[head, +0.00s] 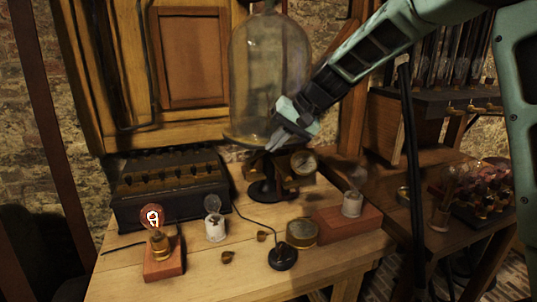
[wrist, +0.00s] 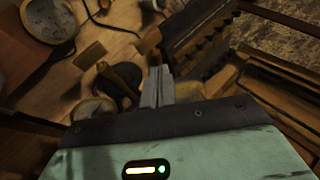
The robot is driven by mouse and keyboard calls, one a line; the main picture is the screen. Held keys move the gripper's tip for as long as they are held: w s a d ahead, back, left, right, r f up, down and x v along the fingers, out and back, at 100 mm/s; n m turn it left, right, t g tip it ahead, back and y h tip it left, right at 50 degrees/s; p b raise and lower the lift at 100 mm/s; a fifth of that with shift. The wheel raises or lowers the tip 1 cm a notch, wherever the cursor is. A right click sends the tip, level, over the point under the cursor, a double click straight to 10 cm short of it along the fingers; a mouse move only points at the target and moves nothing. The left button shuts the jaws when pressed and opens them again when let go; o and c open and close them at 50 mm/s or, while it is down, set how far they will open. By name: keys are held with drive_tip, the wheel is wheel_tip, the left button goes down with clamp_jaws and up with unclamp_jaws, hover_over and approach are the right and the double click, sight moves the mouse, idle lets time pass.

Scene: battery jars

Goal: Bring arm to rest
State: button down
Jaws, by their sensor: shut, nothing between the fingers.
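My gripper (head: 277,143) is at the end of my pale green arm, which reaches in from the upper right in the head view. It hangs in the air in front of the glass bell jar (head: 262,75), above the gauge stand (head: 265,188). Its fingers are together and hold nothing. In the wrist view the shut fingers (wrist: 158,80) point over the table, with blurred objects below. Whether the fingers touch the jar or the stand I cannot tell.
A lit bulb (head: 154,220) stands on a red block at the front left of the wooden table (head: 205,285). A white jar (head: 215,228), a brass tin (head: 301,233) and a black disc (head: 283,257) stand nearby. A dark battery box (head: 170,190) is behind. A side table holds more bulbs (head: 460,180).

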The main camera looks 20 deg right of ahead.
drive_tip(key=d+v, duration=0.1)
drive_tip(key=v, duration=0.6)
drive_tip(key=s+a+f+n+g+h+p, duration=0.25)
drive_tip(key=s+a+f+n, duration=0.2)
drive_tip(key=s+a, duration=0.95)
drive_tip(key=s+f+n+g+h+p, duration=0.1)
drive_tip(key=s+f+n, duration=0.1)
drive_tip(key=s, duration=0.8)
drive_tip(key=s+f+n+h+p, duration=0.1)
drive_tip(key=s+f+n+h, duration=0.1)
drive_tip(key=s, duration=0.8)
wheel_tip(320, 180, down, 2)
drive_tip(key=shift+f+n+g, duration=0.1)
drive_tip(key=shift+n+g, duration=0.25)
drive_tip(key=shift+n, duration=0.5)
drive_tip(key=shift+d, duration=0.15)
